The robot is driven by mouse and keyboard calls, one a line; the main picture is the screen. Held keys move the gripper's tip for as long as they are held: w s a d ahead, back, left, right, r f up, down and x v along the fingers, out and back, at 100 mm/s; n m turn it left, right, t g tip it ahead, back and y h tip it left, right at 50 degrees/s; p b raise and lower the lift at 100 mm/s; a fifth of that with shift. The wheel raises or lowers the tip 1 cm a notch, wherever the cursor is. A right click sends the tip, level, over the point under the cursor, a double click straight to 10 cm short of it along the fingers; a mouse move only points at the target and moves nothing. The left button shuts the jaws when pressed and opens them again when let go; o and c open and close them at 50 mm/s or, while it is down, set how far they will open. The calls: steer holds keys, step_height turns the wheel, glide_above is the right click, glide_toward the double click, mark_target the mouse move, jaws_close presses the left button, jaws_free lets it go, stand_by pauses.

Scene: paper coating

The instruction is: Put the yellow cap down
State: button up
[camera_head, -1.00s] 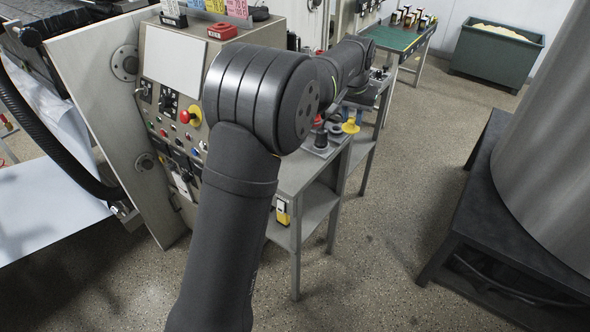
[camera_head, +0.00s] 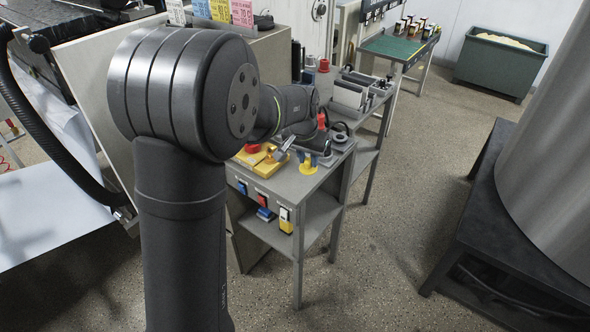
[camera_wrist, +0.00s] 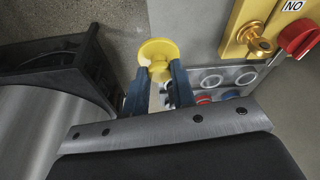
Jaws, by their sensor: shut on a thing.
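The yellow cap (camera_wrist: 157,50) is a round disc with a narrower stem below it. In the wrist view it sits between the two blue fingers of my gripper (camera_wrist: 158,76), which are shut on its stem. In the head view the yellow cap (camera_head: 308,164) shows small at the right edge of the grey bench top (camera_head: 296,186). Part of my gripper (camera_head: 304,155) shows just above it. I cannot tell whether the cap touches the bench or hangs above it.
A yellow block with a brass fitting (camera_wrist: 256,38) and a red knob (camera_wrist: 298,40) lie close by on the bench. A grey plate with round sockets (camera_wrist: 228,80) is near the fingers. A black stand (camera_head: 470,205) carries a big metal roll (camera_head: 555,130) across the open floor.

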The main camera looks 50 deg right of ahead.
steer(key=shift+w+d+f, duration=0.1)
steer(key=shift+w+f, duration=0.7)
steer(key=shift+f, duration=0.35)
steer(key=shift+w+d+f, duration=0.1)
steer(key=shift+w+f, duration=0.75)
steer(key=shift+f, duration=0.3)
steer(key=shift+w+d+f, duration=0.1)
steer(key=shift+w+f, duration=0.7)
steer(key=shift+f, duration=0.35)
steer(key=shift+f, duration=0.1)
steer(key=o, duration=1)
steer(key=shift+c, duration=0.2)
steer(key=v, duration=1.2)
